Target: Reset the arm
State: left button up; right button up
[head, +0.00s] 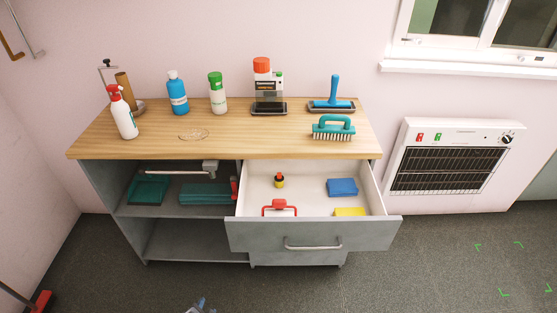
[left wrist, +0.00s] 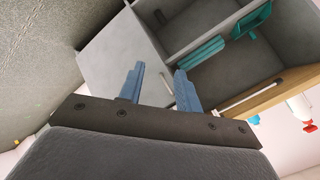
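My left gripper (head: 200,306) shows only as a small bluish tip at the bottom edge of the head view, in front of and below the cabinet. In the left wrist view its two blue fingers (left wrist: 159,70) are apart with nothing between them. They point toward the grey cabinet (left wrist: 120,50), which appears tilted in that view. My right gripper is in neither view.
The cabinet's drawer (head: 310,236) stands pulled out, holding a blue sponge (head: 342,187), a yellow sponge (head: 349,211) and a red-handled tool (head: 279,206). Bottles and brushes stand on the wooden top (head: 240,140). A heater (head: 450,165) is at right. The floor (head: 430,270) there is clear.

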pick_arm(q)
jog(key=s+d+r+n+g+h, duration=0.1)
jog(key=s+d+n+g, duration=0.1)
jog(key=s+n+g, duration=0.1)
jog(key=s+d+r+n+g+h, duration=0.1)
jog(key=s+d+n+g, duration=0.2)
jog(key=s, duration=0.5)
jog(key=n+g, duration=0.1)
jog(key=g, duration=0.1)
jog(key=shift+g, duration=0.3)
jog(key=shift+d, duration=0.1)
dwell(0.8)
